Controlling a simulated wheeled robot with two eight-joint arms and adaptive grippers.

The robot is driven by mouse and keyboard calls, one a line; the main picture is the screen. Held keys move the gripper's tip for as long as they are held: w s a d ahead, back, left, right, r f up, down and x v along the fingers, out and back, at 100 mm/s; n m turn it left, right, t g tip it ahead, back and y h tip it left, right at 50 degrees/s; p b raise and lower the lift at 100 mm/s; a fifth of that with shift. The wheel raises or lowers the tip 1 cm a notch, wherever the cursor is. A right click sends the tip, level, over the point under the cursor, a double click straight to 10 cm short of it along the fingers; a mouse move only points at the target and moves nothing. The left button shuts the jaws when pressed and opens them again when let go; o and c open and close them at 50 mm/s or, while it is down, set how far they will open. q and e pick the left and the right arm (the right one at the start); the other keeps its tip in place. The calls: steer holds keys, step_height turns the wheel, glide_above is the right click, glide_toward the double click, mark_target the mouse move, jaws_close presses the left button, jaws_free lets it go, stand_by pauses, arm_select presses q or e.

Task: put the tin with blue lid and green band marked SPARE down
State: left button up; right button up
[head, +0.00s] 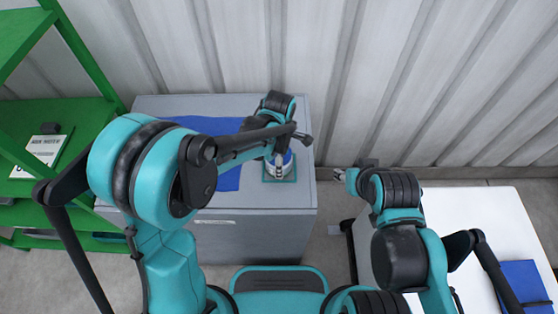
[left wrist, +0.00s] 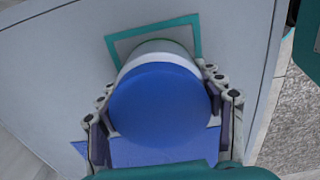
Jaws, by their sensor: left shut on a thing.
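The tin (left wrist: 158,105) has a round blue lid, a pale side and a strip of green at its far edge in the left wrist view. No SPARE marking is legible. My left gripper (left wrist: 165,112) is shut on the tin, one finger on each side. In the head view the tin (head: 283,168) is upright over a teal square outline (head: 266,181) on the grey cabinet top. I cannot tell whether its base touches the surface. In the left wrist view the outline (left wrist: 197,37) shows beyond the tin. My right gripper (head: 341,175) is right of the cabinet; its jaw state is unclear.
The grey cabinet (head: 300,205) stands against a corrugated wall, with a blue sheet (head: 228,180) on its top, left of the tin. Green shelving (head: 85,118) with a booklet (head: 45,148) stands at left. A white table (head: 500,215) with a blue item (head: 524,282) is at right.

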arm_select(q)
steer(key=o, duration=1.2)
steer(key=shift+f, duration=0.15)
steer(key=shift+r, duration=0.45)
step_height(320, 180, up, 12)
steer(key=p, duration=0.4)
steer(key=shift+f, duration=0.25)
steer(key=s+a+r+m+t, duration=0.1)
steer(key=s+a+m+t, duration=0.1)
steer(key=s+a+m, duration=0.2)
steer(key=s+a+r+m+t, duration=0.2)
steer(key=s+a+m, duration=0.2)
steer(key=a+m, duration=0.3)
steer(key=s+a+r+m+t, duration=0.2)
steer(key=s+a+m+t, duration=0.1)
steer(key=a+m, duration=0.3)
steer(key=shift+s+a+r+m, duration=0.2)
steer(key=shift+s+a+m, duration=0.15)
steer(key=shift+s+m, duration=0.2)
steer(key=shift+f, duration=0.1)
